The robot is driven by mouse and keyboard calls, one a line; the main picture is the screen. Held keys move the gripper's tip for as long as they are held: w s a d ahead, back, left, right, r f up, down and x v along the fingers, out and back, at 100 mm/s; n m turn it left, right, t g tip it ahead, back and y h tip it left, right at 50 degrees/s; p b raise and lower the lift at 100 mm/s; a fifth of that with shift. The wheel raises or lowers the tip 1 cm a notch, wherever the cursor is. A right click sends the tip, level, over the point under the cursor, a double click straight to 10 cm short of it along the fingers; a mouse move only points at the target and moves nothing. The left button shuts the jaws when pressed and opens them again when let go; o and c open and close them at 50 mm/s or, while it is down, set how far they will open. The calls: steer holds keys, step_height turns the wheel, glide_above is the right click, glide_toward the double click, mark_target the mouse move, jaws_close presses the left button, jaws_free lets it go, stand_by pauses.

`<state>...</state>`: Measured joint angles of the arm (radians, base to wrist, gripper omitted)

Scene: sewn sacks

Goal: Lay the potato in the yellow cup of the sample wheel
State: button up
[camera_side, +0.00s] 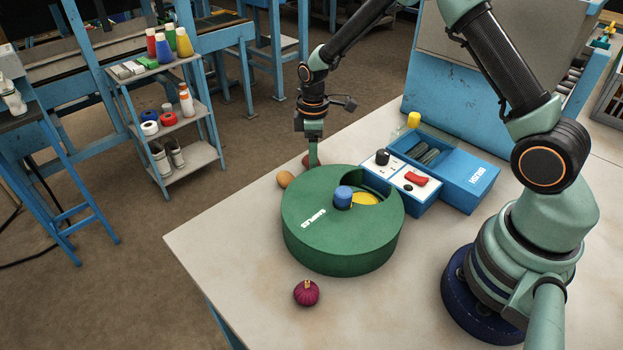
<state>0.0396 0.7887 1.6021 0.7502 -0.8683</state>
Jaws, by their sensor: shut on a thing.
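My gripper (313,160) is low behind the far rim of the green sample wheel (322,245). It is shut on a small reddish-brown thing, which looks like the potato (306,160); the finger and the wheel hide part of it. I cannot tell whether it touches the table. The wheel's lid has a cut-out at the right, beside the blue knob (343,194). The yellow cup (367,198) shows in this cut-out, partly hidden by the knob and lid.
A tan-orange round thing (285,179) lies left of my gripper, close to the wheel. A purple sewn sack (306,292) lies in front of the wheel. A blue switch box (450,178) stands right of the wheel. The front left of the table (225,235) is clear.

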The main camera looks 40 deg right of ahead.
steer(key=shift+f, duration=0.15)
steer(key=o, duration=1.3)
steer(key=s+r+m+t, duration=0.1)
steer(key=s+r+m, duration=0.15)
steer(key=r, duration=0.85)
steer(key=s+r+m+t, duration=0.1)
steer(key=s+r, duration=0.3)
steer(key=r, duration=0.6)
steer(key=s+r+m+t, duration=0.1)
steer(key=s, duration=0.2)
steer(key=s+a+r+m+t, duration=0.1)
steer(key=s+m, duration=0.1)
steer(key=s, duration=0.1)
steer(key=s+r+m+t, duration=0.1)
steer(key=s+m, duration=0.1)
steer(key=s, duration=0.2)
steer(key=shift+a+r, duration=0.3)
steer(key=shift+a, duration=0.05)
steer(key=shift+s+f+m+t, duration=0.2)
steer(key=shift+s+m+t, duration=0.1)
steer(key=shift+s+m, duration=0.3)
